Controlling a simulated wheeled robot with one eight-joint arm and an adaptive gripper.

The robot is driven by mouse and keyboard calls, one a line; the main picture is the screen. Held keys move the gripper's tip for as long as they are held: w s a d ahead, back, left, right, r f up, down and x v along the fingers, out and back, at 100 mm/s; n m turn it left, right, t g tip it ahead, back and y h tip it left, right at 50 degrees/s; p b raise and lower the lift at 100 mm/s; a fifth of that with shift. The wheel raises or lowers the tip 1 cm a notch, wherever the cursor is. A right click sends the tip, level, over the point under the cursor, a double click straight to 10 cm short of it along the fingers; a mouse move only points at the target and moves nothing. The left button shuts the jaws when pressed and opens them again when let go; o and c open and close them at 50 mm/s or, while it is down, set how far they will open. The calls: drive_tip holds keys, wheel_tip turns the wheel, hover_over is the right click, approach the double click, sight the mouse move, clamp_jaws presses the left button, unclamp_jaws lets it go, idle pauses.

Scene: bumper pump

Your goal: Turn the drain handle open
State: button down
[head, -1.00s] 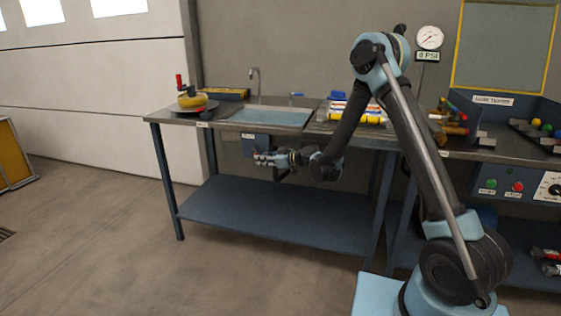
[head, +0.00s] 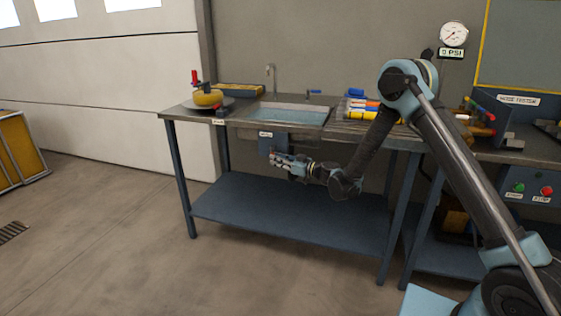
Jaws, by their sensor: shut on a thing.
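The sink basin (head: 290,114) with its pale blue water is set in the left workbench. A dark blue drain box (head: 281,143) with a small white label hangs below the front edge of the sink. My gripper (head: 276,158) is at the lower front of this box, reaching in from the right under the bench top. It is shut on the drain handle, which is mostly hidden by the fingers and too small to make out. The handle's angle cannot be told.
A tap (head: 272,78) and a small blue lever (head: 313,92) stand behind the sink. A yellow wheel-like part (head: 208,97) sits at the bench's left end. The lower shelf (head: 290,220) is bare. Open floor lies in front. A gauge (head: 454,34) hangs at the right.

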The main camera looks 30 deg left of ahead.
drive_tip(key=shift+w, duration=0.3)
drive_tip(key=c, duration=1.9)
unclamp_jaws()
drive_tip(key=shift+s, duration=0.1)
drive_tip(key=shift+s, duration=0.1)
drive_tip(key=shift+d, duration=0.1)
drive_tip(key=d, duration=0.8)
drive_tip(key=w+d, duration=0.1)
drive_tip(key=d, duration=0.2)
drive_tip(key=shift+d+f, duration=0.1)
drive_tip(key=shift+d, duration=0.3)
drive_tip(key=shift+s, duration=0.15)
